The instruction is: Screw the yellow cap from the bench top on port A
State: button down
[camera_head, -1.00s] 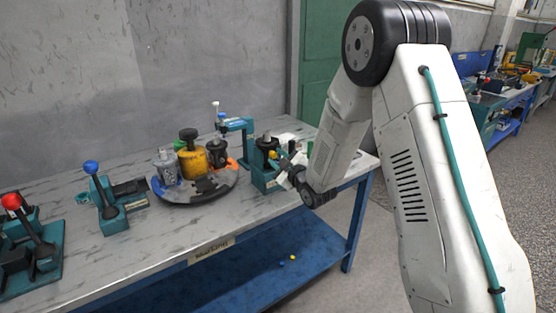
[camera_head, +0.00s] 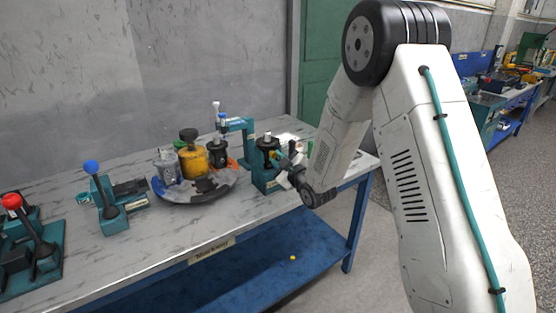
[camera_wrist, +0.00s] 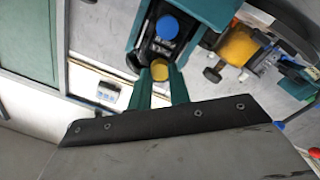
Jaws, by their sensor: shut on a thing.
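The yellow cap (camera_wrist: 159,70) sits between my fingertips in the wrist view, and my gripper (camera_wrist: 160,84) is shut on it. The cap is at the near side of the dark hydraulic motor (camera_head: 267,150), which stands in a teal fixture (camera_head: 266,181) at the right of the bench. Whether the cap touches port A or its thread I cannot tell. A blue cap or plug (camera_wrist: 167,27) shows just beyond the yellow one. In the head view my gripper (camera_head: 282,162) reaches the fixture from the right, and its fingertips are small there.
A teal press-like stand (camera_head: 240,126) rises behind. Levers with blue (camera_head: 91,167) and red knobs stand farther left. A small yellow piece (camera_head: 292,257) lies on the lower shelf.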

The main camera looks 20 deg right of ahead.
jog(key=m, duration=0.4)
jog(key=shift+m, duration=0.4)
jog(key=m, duration=0.4)
jog(key=shift+w+m, duration=0.1)
jog(key=shift+m, duration=0.3)
jog(key=c, duration=1.5)
grip_release()
